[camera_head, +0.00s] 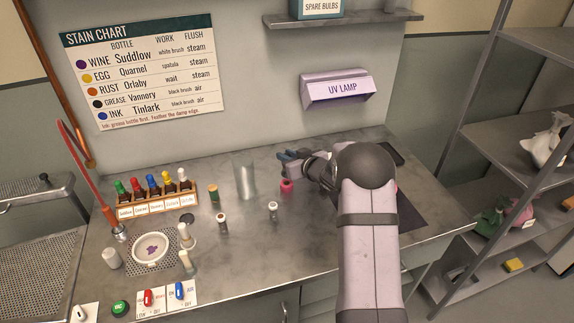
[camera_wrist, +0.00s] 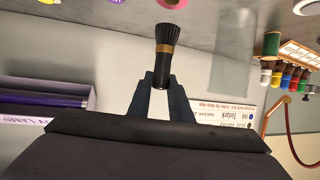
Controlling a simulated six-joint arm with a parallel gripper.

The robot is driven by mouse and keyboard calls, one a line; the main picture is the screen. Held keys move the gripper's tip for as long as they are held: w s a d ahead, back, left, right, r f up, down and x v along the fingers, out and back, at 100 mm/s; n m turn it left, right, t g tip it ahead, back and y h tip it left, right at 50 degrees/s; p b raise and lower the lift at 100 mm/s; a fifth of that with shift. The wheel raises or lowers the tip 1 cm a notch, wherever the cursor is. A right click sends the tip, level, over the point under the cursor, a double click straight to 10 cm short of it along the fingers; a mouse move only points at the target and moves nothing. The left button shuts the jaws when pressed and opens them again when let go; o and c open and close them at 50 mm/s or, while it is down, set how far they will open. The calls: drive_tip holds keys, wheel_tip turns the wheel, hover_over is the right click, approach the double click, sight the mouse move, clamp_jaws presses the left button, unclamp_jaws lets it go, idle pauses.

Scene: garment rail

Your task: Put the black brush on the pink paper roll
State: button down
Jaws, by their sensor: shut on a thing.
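The black brush (camera_wrist: 164,48), with a gold band and dark bristles, is between the fingertips of my gripper (camera_wrist: 160,80) in the wrist view. The jaws are shut on its handle end, and the bristles point away from the gripper. In the head view my gripper (camera_head: 287,156) is above the back of the bench; I cannot make out the brush there. The pink paper roll (camera_head: 286,186) stands on the bench just in front of and below the gripper. A pink edge (camera_wrist: 172,3), likely the same roll, shows at the top of the wrist view, apart from the brush.
A clear glass cylinder (camera_head: 245,178) stands left of the pink roll. Small spools (camera_head: 272,210) stand in front. A rack of coloured bottles (camera_head: 157,197) and a white dish (camera_head: 150,250) are at left. The UV lamp (camera_head: 337,88) hangs on the wall behind.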

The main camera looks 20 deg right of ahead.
drive_tip(key=shift+f+p, duration=0.35)
drive_tip(key=shift+f, duration=1.45)
drive_tip(key=shift+f, duration=0.2)
drive_tip(key=c, duration=1.6)
unclamp_jaws()
drive_tip(key=shift+r, duration=0.25)
drive_tip(key=shift+s+d, duration=0.1)
drive_tip(key=shift+s, duration=0.15)
drive_tip(key=b+v, duration=0.2)
drive_tip(key=v, duration=0.9)
drive_tip(key=shift+s, duration=0.3)
